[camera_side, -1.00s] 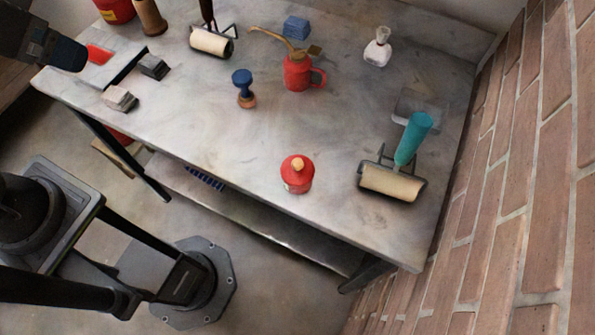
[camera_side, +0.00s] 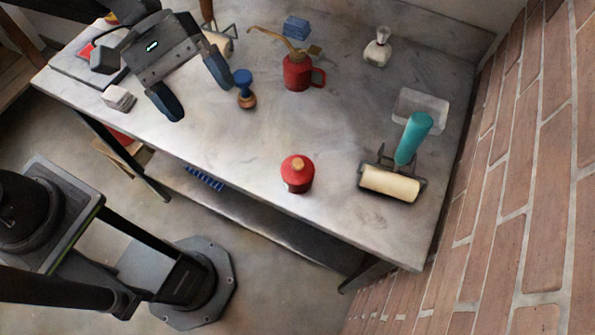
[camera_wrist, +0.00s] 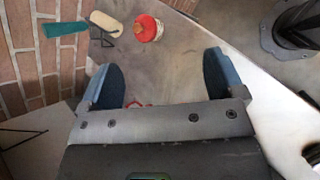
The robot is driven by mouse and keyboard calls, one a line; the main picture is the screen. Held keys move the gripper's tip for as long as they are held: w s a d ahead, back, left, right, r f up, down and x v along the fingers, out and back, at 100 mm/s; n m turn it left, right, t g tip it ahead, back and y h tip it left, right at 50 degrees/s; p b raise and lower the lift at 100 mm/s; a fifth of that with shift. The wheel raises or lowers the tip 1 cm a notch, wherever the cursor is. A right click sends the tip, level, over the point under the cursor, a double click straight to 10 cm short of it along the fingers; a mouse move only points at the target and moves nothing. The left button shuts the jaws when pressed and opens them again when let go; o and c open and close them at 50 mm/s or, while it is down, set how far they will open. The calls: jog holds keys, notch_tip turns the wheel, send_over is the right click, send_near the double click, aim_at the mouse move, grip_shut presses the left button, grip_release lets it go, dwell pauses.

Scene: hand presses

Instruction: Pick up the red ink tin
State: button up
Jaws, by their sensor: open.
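The red ink tin (camera_side: 297,177), a short round can with a pale knob on top, stands upright near the table's front edge in the side view. It also shows at the top of the wrist view (camera_wrist: 147,30). My gripper (camera_side: 192,92) is open and empty, above the left part of the table, well to the left of the tin. In the wrist view, its two blue fingers (camera_wrist: 163,78) are spread wide, and the tin lies beyond them, not touched.
A teal-handled roller (camera_side: 390,182) lies right of the tin, with a clear tray (camera_side: 422,105) behind it. A red oil can (camera_side: 298,74) and a blue-topped stamp (camera_side: 244,88) stand behind. A brick wall (camera_side: 500,200) borders the right. The table around the tin is bare.

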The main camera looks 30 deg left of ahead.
jog(key=w+d+f+n+g+h, duration=0.1)
jog(key=w+d+f+n+h, duration=0.15)
jog(key=d+f, duration=0.2)
jog(key=n+h, duration=0.2)
jog(key=n, duration=0.4)
send_near(289, 161)
jog(key=x, duration=0.5)
jog(key=shift+s+f, duration=0.1)
jog(key=shift+s, duration=0.05)
jog(key=x, duration=0.7)
jog(key=shift+d+f, duration=0.15)
jog(key=shift+c, duration=0.2)
jog(key=c, duration=1.1)
jog(key=shift+c, duration=0.2)
